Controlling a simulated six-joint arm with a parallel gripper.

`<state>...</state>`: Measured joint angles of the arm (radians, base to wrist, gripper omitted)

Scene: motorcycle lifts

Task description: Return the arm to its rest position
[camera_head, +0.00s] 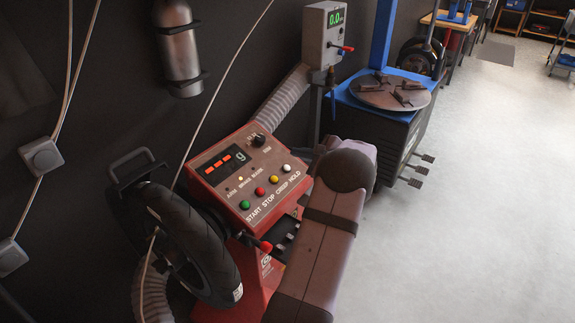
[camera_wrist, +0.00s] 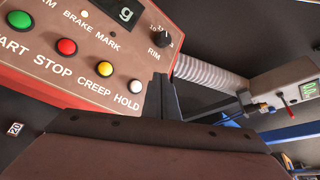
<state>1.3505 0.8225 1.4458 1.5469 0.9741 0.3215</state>
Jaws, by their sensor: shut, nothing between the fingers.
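My gripper (camera_wrist: 160,97) shows in the wrist view as dark fingers pressed together, shut and empty. Its tips appear near the right edge of the red machine's control panel (camera_wrist: 90,45), just right of the white HOLD button (camera_wrist: 135,87); I cannot tell the exact gap. In the head view my arm reaches up from the lower middle, right of the same control panel (camera_head: 228,181). My gripper is hidden there behind my own arm links.
A tyre (camera_head: 197,243) stands left of the panel. A grey corrugated hose (camera_head: 283,98) leads to a grey gauge box (camera_head: 325,35). A tyre changer with a round turntable (camera_head: 385,92) stands behind. The floor (camera_head: 480,200) on the right is clear.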

